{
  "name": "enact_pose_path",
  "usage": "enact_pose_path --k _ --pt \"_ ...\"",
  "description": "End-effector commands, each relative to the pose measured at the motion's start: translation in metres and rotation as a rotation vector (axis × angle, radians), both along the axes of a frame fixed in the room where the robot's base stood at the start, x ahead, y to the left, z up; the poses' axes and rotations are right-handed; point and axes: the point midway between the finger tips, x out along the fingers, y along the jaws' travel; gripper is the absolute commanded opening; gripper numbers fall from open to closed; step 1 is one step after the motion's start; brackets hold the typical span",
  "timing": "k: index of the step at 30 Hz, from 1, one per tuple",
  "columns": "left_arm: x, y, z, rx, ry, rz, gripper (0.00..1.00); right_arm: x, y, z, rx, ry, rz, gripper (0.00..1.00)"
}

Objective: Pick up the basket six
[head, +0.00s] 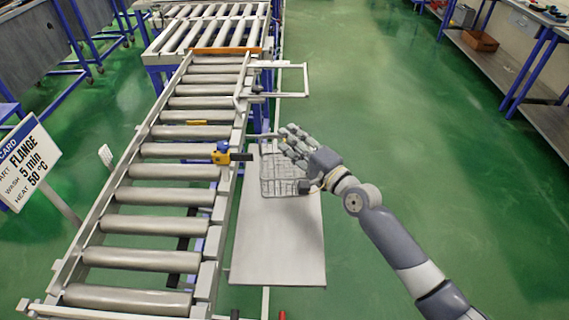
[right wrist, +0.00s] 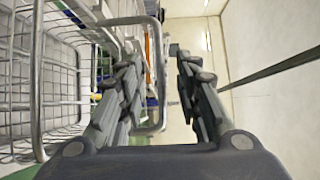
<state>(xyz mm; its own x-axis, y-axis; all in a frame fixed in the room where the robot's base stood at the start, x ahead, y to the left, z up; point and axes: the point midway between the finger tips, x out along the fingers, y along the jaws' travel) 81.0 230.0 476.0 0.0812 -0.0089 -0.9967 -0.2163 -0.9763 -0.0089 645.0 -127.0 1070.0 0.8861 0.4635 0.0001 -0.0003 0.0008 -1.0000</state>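A wire basket (head: 282,176) sits on a pale flat board (head: 280,245) beside the roller conveyor. In the right wrist view the wire basket (right wrist: 62,85) fills the left side, with a thick grey tube rim. A bent grey tube loop (right wrist: 160,70) shows between the fingers; I cannot tell whether it belongs to the basket. My right gripper (head: 290,140) is at the basket's far right side, partly covering it. The fingers (right wrist: 160,90) are apart with a wide gap, and no grip on anything shows. No number is readable on the basket. My left gripper is not seen.
A roller conveyor (head: 172,198) runs along the left, with a yellow and blue device (head: 222,153) on its rail. A grey tube frame (head: 305,80) juts out beyond the board. A flange card sign (head: 28,165) stands left. The green floor (head: 400,140) to the right is free.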

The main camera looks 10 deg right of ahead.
Motion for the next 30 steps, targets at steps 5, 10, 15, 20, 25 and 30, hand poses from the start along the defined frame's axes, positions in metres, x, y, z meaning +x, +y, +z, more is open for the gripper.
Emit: enact_pose_path --k 5,10,15,20,25,30 --pt "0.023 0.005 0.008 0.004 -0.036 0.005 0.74 0.021 0.01 0.002 0.001 0.0 0.001 0.31" --pt "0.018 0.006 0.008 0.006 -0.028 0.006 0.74 0.028 0.013 0.001 0.0 -0.001 0.0 0.31" --pt "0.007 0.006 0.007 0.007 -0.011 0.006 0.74 0.028 0.013 0.001 0.0 0.0 0.0 0.31" --pt "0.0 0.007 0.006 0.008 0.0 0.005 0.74 0.028 0.013 0.001 0.0 0.0 0.0 0.0" --pt "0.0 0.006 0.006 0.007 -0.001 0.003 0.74 0.028 0.013 0.001 0.0 0.0 0.0 0.0" --pt "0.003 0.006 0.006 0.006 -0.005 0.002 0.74 0.028 0.013 0.002 0.001 -0.003 0.0 0.0"
